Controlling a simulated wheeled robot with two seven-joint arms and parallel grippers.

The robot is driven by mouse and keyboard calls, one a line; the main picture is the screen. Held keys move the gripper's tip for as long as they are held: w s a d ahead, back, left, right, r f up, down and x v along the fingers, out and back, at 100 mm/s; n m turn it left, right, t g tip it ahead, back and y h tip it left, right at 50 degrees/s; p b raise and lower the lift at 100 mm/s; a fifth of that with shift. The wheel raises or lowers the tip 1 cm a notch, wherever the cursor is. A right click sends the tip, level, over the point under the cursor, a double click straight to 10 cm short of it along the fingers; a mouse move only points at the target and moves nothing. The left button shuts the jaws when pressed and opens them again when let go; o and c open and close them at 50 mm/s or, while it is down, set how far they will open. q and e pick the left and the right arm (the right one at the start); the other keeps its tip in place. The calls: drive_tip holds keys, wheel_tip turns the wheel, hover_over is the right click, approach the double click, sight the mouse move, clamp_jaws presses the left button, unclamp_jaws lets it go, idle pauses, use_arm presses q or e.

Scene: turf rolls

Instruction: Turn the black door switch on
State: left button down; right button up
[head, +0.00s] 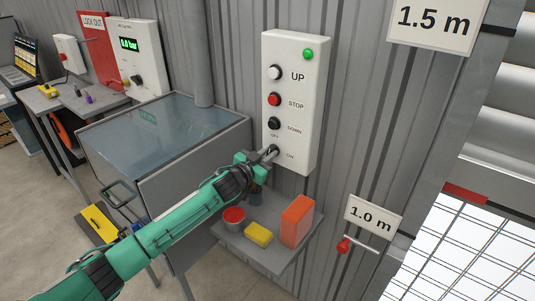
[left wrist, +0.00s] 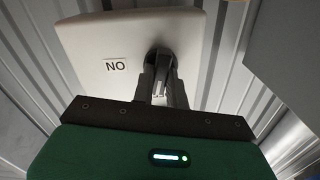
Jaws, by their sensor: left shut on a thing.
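The black door switch (head: 273,149) sits at the bottom of a white control panel (head: 293,100), between the OFF and ON labels. It is mostly hidden by my left gripper (head: 266,155), which is at the switch with its fingers closed around it. In the left wrist view the switch (left wrist: 158,56) shows dark between the fingertips, with the ON label (left wrist: 116,66) beside it, seen upside down. Which way the switch points is hard to tell. My right gripper is not in view.
A glass-topped cabinet (head: 160,130) stands left of the panel. Below my left gripper, a small shelf (head: 262,258) holds a red-topped can (head: 233,215), a yellow block (head: 258,235) and an orange box (head: 297,222). A red-handled lever (head: 344,246) is at lower right.

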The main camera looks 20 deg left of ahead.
use_arm(q)
drive_tip(key=m, duration=0.3)
drive_tip(key=shift+m, duration=0.4)
drive_tip(key=shift+s+d+f+m+p, duration=0.15)
drive_tip(key=shift+m+p, duration=0.2)
drive_tip(key=shift+m, duration=2.55)
drive_tip(key=shift+w+d+f+m+p, duration=0.15)
drive_tip(key=shift+m+p, duration=0.15)
drive_tip(key=shift+m, duration=2.6)
drive_tip(key=shift+s+a, duration=0.1)
drive_tip(key=c, duration=1.4)
unclamp_jaws()
drive_tip(key=shift+s, duration=0.1)
